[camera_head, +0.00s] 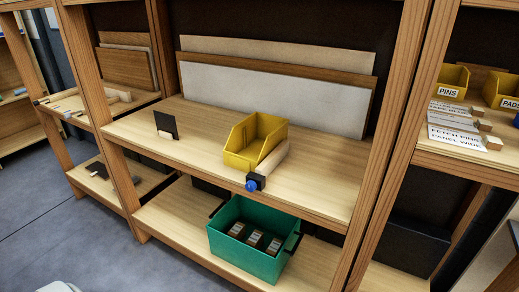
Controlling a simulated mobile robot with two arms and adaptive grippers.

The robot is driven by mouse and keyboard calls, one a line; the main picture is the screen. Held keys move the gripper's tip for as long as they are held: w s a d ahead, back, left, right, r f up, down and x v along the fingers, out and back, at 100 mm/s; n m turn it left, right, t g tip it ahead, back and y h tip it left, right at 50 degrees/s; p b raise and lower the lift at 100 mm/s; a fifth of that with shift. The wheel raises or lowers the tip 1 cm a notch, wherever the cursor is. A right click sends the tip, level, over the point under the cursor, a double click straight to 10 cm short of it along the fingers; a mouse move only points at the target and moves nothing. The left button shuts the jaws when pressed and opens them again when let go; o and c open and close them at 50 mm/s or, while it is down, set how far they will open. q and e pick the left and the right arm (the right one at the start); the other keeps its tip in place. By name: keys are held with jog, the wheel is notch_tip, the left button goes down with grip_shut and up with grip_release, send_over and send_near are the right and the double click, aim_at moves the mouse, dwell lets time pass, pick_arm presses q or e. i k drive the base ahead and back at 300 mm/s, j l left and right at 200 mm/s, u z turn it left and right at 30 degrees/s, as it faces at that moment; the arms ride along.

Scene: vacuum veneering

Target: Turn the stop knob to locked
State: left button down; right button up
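A small blue knob (251,186), which looks like the stop knob, sits on the front of a black block (259,178) at the front edge of the middle wooden shelf (200,150). A pale wooden roll or bar (273,160) runs back from the block, beside a yellow bin (248,140). The knob is too small to tell whether it is at locked. Neither of my grippers is in view.
A green crate (225,250) with several dark items stands on the lower shelf. A black upright plate (166,124) stands left on the middle shelf. Large panels (270,95) lean behind. Wooden posts (397,120) flank the bay. Grey floor (90,245) in front is clear.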

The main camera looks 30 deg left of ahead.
aim_at(251, 186)
jog(key=u, duration=1)
